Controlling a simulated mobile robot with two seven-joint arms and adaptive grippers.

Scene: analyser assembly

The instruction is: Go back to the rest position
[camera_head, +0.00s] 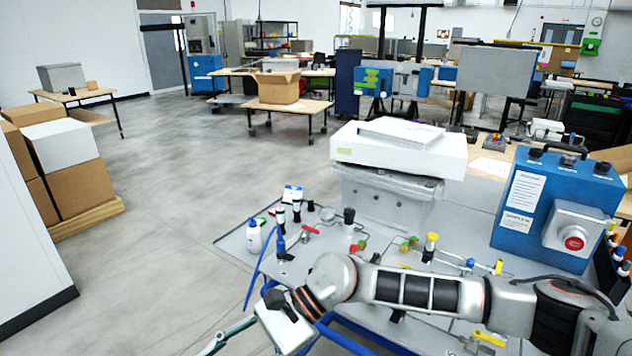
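My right arm comes in from the right and reaches across the front of the grey worktable (480,226). Its wrist is at the bottom, left of centre, in front of the table's near left edge. My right gripper (228,337) shows only in part at the bottom edge, as a thin dark green finger. The rest of it is cut off, so its opening and anything in it cannot be told. My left arm and gripper are not in view.
The table bears a white-topped analyser (400,149), a blue box with a red button (545,207), a small white bottle (254,236) and several coloured valves and fittings. Stacked cardboard boxes (80,190) stand at the left. The grey floor (180,200) between is clear.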

